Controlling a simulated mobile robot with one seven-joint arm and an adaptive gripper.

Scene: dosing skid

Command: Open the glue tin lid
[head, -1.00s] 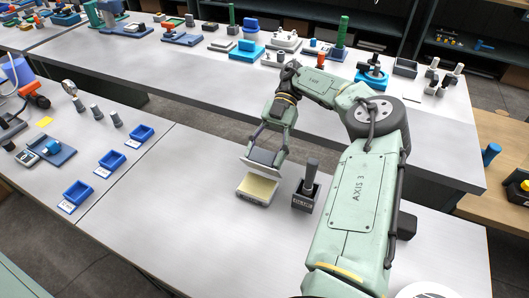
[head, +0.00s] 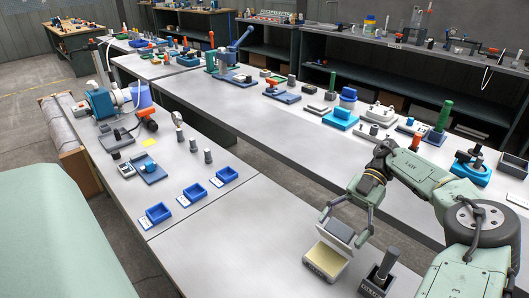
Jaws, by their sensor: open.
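The glue tin (head: 326,261) is a low pale box with a yellowish top inside, on the near bench at the lower right of the head view. Its front label is too small to read. A grey plate, which looks like its lid (head: 337,232), stands tilted up at the tin's far side. My gripper (head: 344,224) is open just above and behind the tin, its fingers spread at either side of the lid. I cannot tell whether the fingers touch the lid.
A dark holder with an upright dark handle (head: 387,264) stands close to the right of the tin. Several blue bins (head: 194,193) stand to the left. Bare bench lies between them and the tin. The far bench (head: 290,118) is crowded with parts.

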